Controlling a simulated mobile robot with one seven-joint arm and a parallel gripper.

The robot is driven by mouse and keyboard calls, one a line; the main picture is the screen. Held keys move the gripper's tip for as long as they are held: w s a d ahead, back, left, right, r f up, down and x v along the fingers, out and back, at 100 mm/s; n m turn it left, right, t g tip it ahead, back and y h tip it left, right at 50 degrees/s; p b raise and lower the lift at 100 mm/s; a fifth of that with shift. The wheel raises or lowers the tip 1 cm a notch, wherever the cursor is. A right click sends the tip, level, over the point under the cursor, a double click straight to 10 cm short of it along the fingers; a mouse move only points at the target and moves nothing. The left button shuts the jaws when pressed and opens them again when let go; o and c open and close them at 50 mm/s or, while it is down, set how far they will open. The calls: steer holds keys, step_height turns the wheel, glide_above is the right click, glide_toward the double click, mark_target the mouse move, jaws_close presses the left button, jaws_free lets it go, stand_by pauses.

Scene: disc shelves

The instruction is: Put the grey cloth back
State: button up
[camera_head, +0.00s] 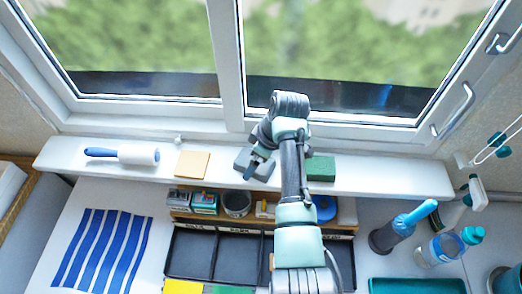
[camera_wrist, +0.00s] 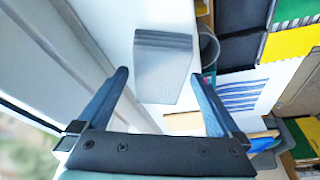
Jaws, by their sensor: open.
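The grey cloth (camera_head: 243,158) is a folded, block-like piece on the white windowsill, partly hidden by my gripper in the head view. In the wrist view the grey cloth (camera_wrist: 163,62) lies ahead of and between the fingers, with its layered edge at the far end. My gripper (camera_wrist: 160,76) is open, with one finger toward each side of the cloth. In the head view my gripper (camera_head: 256,164) is over the sill at the cloth; whether the fingers touch it I cannot tell.
A tan pad (camera_head: 192,164) and a lint roller (camera_head: 124,155) lie left on the sill, a green block (camera_head: 321,168) right. Bottles (camera_head: 440,249) stand at right. The window (camera_head: 228,60) rises behind the sill.

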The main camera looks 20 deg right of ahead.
steer(key=b+v, duration=0.1)
steer(key=v, duration=1)
steer(key=shift+r, duration=0.35)
steer(key=shift+d, duration=0.1)
